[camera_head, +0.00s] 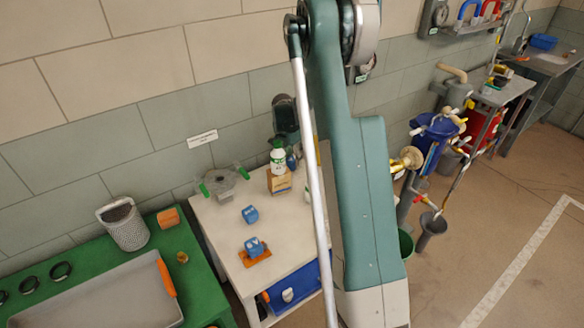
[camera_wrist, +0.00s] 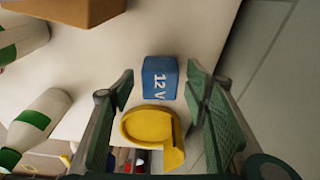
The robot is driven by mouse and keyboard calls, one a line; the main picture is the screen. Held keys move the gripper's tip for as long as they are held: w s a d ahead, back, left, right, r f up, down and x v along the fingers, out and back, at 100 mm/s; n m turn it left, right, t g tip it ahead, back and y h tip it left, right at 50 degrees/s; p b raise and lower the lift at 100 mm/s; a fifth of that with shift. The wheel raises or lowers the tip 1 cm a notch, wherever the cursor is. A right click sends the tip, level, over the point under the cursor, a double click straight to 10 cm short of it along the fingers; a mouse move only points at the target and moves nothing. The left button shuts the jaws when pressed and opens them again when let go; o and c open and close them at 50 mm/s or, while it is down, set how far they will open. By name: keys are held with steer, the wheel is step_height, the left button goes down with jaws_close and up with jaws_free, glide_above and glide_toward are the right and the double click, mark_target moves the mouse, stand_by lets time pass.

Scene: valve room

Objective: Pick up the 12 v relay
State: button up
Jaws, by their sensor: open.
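A blue cube marked "12 V", the 12 V relay (camera_wrist: 160,78), lies on the white tabletop in the wrist view. My gripper (camera_wrist: 160,90) is open, with a green finger on each side of the relay's near end and nothing held. A yellow round piece (camera_wrist: 150,126) shows between the fingers, nearer the camera than the relay; I cannot tell whether they touch. In the head view, one blue cube (camera_head: 250,214) sits on the white table and another (camera_head: 254,246) on an orange base. Their labels are too small to read. My arm hides my gripper there.
In the wrist view, a cardboard box (camera_wrist: 70,8) and a white bottle with a green label (camera_wrist: 36,125) stand left of the relay. The head view shows the white table (camera_head: 220,235), a green bench (camera_head: 205,300) with a grey tray, and a blue bin (camera_head: 295,285) below.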

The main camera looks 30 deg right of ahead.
steer(key=shift+f, duration=0.35)
stand_by(0.3)
steer(key=c, duration=1)
